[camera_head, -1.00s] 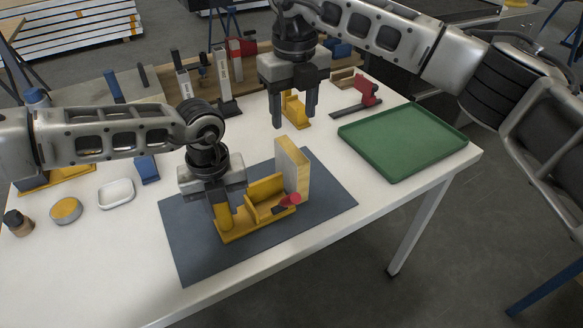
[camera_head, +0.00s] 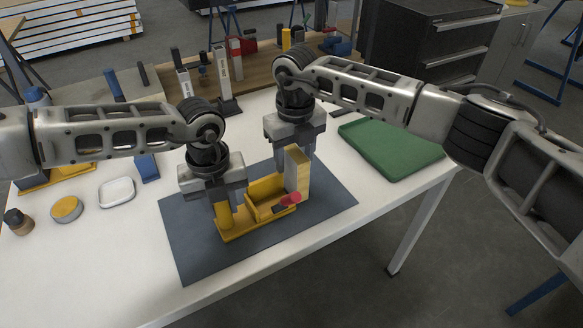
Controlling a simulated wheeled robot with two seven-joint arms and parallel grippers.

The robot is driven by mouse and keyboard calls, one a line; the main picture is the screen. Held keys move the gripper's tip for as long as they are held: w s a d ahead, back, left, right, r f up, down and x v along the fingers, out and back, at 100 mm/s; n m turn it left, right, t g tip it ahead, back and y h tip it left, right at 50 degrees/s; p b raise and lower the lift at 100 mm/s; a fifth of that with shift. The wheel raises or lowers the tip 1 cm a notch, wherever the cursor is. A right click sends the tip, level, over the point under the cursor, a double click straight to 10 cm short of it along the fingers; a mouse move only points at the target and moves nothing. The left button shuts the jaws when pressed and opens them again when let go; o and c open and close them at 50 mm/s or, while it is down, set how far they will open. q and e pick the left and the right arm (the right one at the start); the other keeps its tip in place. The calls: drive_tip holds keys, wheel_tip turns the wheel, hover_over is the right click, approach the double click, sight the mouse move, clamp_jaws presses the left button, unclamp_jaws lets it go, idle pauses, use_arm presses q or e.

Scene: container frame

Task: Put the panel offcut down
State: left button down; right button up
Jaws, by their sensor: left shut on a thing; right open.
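The panel offcut (camera_head: 299,180), a pale block with a wood-coloured edge, stands upright at the right end of a yellow fixture (camera_head: 243,230) on the dark mat. The fixture has a red-tipped lever (camera_head: 290,198) in front of the offcut. My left gripper (camera_head: 223,217) is shut on the upright yellow post at the fixture's left end. My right gripper (camera_head: 293,158) is open, low at the offcut's upper part. Its fingers are partly hidden, and I cannot tell whether they touch the offcut.
The dark mat (camera_head: 190,250) lies on the white table (camera_head: 110,260). A green tray (camera_head: 395,155) at the right is partly behind my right arm. A white dish (camera_head: 117,192), a yellow-topped tin (camera_head: 66,209) and a small bottle (camera_head: 17,222) stand at the left. Tools line the back.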

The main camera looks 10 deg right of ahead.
drive_tip(key=c, duration=1.1)
clamp_jaws()
drive_tip(key=shift+r, duration=0.1)
